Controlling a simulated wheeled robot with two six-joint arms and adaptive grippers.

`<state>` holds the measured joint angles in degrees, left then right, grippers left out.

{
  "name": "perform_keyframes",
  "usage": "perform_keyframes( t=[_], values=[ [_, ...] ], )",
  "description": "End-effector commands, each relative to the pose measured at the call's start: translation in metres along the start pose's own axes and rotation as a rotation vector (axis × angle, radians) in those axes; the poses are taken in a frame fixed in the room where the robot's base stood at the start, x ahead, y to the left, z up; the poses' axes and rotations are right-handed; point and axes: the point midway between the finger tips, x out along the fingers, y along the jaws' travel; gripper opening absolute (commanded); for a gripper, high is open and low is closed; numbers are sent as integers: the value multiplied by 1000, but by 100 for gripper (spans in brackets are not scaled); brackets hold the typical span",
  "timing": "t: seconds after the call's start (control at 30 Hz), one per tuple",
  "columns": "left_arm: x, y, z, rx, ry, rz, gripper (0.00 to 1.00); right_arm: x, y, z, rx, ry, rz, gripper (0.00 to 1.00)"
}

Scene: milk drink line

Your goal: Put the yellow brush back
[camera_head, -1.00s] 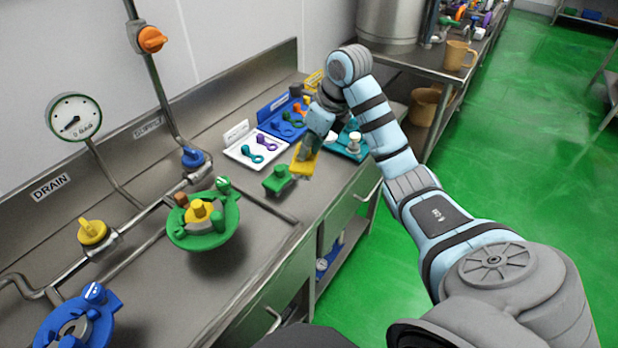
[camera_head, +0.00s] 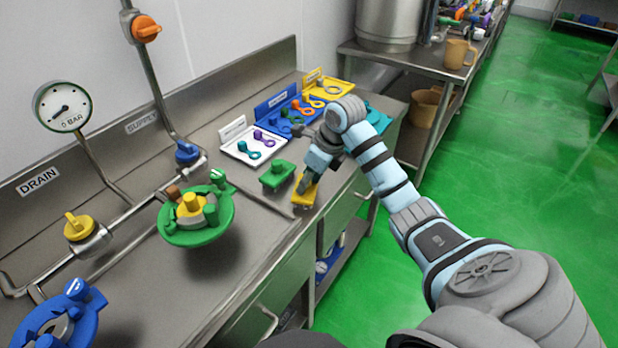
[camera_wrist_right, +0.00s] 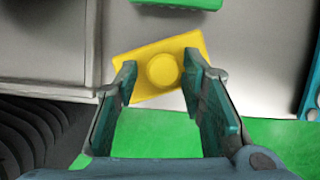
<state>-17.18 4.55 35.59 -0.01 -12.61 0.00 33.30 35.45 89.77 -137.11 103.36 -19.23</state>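The yellow brush (camera_head: 305,193) is a yellow block at the counter's front edge, just right of a green brush (camera_head: 277,174). In the right wrist view the yellow brush (camera_wrist_right: 148,62) lies slanted, its round knob between my fingertips. My right gripper (camera_head: 308,183) is directly above it, pointing down. In the wrist view the right gripper's fingers (camera_wrist_right: 161,64) stand apart, with a narrow gap on each side of the knob. Whether the brush rests fully on the counter is hard to tell. My left gripper is not in view.
A white tray (camera_head: 233,155), a blue tray (camera_head: 273,123) and a yellow tray (camera_head: 347,97) with coloured parts stand behind. A teal tray (camera_head: 379,119) is partly behind my arm. A green round fitting (camera_head: 172,231) is on the left. The counter's front edge is close.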

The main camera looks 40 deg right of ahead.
Motion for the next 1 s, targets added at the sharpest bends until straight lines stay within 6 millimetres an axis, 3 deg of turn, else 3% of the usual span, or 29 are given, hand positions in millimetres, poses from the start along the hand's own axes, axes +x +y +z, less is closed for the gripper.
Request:
perform_keyframes(
  t=[0.37, 0.8, 1.0],
  values=[
    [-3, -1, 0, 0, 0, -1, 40, -8, -1, 2, 0, -1, -2, 43],
    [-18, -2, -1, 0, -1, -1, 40, -114, -1, 2, -1, -1, -1, 43],
    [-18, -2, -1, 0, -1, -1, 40, -124, 0, 1, 0, -2, 1, 43]
  ],
)
